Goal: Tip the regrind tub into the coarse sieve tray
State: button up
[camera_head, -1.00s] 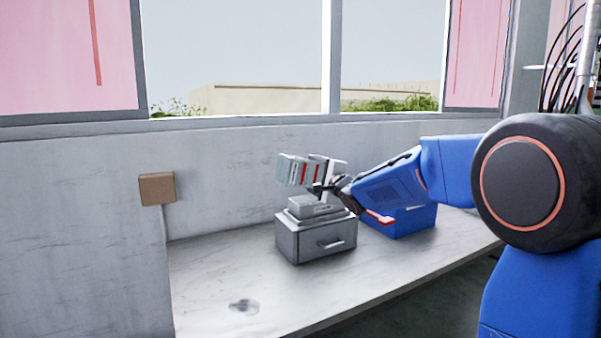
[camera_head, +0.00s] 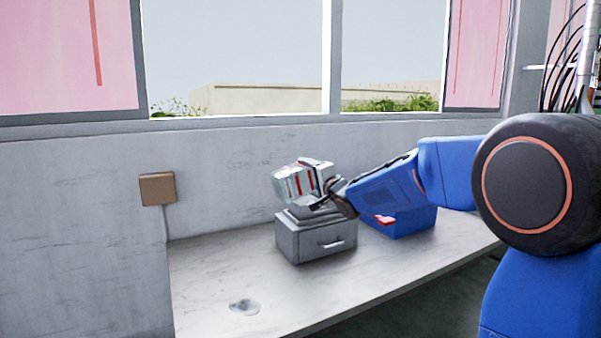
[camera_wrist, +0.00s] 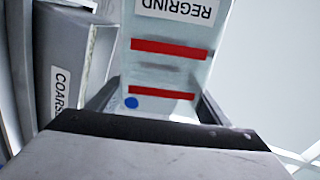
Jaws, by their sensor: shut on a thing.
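The regrind tub (camera_head: 292,184) is a clear, pale box with red stripes. My gripper (camera_head: 325,186) is shut on it and holds it tilted above the grey box. In the wrist view the tub (camera_wrist: 172,62) lies between my two fingers, with a REGRIND label, two red bands and a blue dot. Its contents are hard to make out. The coarse sieve tray (camera_wrist: 62,50) shows at the left of the wrist view, its label partly cut off. In the head view the grey box (camera_head: 305,242) has a handled front and a smaller raised top, partly hidden by the tub.
A blue bin (camera_head: 415,222) with a red part stands right of the grey box, partly behind my arm. A small clear item or spill (camera_head: 245,307) lies at the front left of the bench (camera_head: 210,270). A brown wall box (camera_head: 157,189) hangs at left.

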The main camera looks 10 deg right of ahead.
aim_at(275, 182)
jog(key=shift+a+n, duration=0.1)
jog(key=shift+n, duration=0.2)
jog(key=shift+s+a+f+n, duration=0.15)
jog(key=shift+a+n, duration=0.25)
jog(key=shift+n, duration=0.15)
jog(key=shift+s+a+f+n, duration=0.15)
jog(key=shift+a+f+n, duration=0.05)
jog(key=shift+a+n, duration=0.3)
jog(key=shift+s+a+f+n, duration=0.15)
jog(key=shift+a+n, duration=0.2)
jog(key=shift+n, duration=0.2)
jog(key=shift+s+a+f+n, duration=0.15)
jog(key=shift+a+f+n, duration=0.05)
jog(key=shift+a+n, duration=0.35)
jog(key=shift+s+a+f+n, duration=0.15)
jog(key=shift+s+a+n, duration=0.05)
jog(key=shift+a+n, duration=0.3)
jog(key=shift+s+a+f+n, duration=0.15)
jog(key=shift+a+f+n, duration=0.05)
jog(key=shift+a+n, duration=0.35)
